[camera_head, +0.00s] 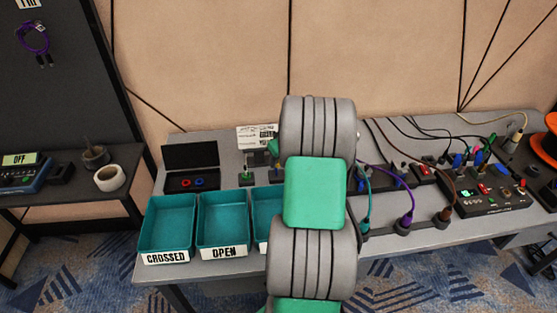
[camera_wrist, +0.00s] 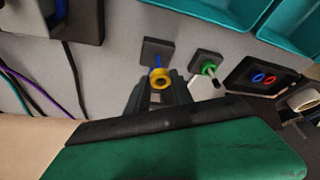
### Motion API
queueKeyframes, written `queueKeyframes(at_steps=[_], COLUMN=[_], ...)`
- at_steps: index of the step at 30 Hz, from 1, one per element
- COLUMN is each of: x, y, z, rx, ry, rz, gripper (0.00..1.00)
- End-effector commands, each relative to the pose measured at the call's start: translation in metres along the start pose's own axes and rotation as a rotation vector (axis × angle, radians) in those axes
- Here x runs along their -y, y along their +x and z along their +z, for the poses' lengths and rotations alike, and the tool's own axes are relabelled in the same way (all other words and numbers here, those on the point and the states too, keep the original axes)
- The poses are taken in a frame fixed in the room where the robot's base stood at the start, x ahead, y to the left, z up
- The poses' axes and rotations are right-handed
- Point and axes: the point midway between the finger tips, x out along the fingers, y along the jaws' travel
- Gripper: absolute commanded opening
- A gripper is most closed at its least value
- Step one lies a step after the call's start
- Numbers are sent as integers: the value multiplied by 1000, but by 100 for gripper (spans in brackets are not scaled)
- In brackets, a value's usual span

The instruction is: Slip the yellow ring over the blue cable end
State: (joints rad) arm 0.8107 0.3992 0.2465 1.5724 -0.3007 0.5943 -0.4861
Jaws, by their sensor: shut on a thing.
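My gripper (camera_wrist: 160,88) is shut on the yellow ring (camera_wrist: 161,78), which sits between its fingertips in the wrist view. The blue cable end (camera_wrist: 157,61) stands on a small dark base (camera_wrist: 157,47) just beyond the ring. The ring overlaps the near part of the blue end in this view; I cannot tell whether it is around the tip or only in front of it. In the head view my own arm hides the fingertips, and the ring and blue end cannot be made out clearly.
A green cable end (camera_wrist: 209,68) on its own base stands close to the right. Beyond it is a black case (camera_wrist: 254,80) with a red and a blue ring. Teal trays (camera_head: 197,251) line the front edge. Cables and a switch box (camera_head: 486,201) fill the right side.

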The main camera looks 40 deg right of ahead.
Motion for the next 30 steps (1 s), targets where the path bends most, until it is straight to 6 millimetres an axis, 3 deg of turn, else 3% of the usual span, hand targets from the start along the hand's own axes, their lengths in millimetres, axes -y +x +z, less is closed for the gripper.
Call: queueKeyframes(at_steps=[28, 29, 30], x=[0, 0, 0], y=[13, 13, 13], z=[5, 5, 5], rx=[0, 0, 0], ry=[0, 0, 0], rz=[0, 0, 0], gripper=[0, 30, 33])
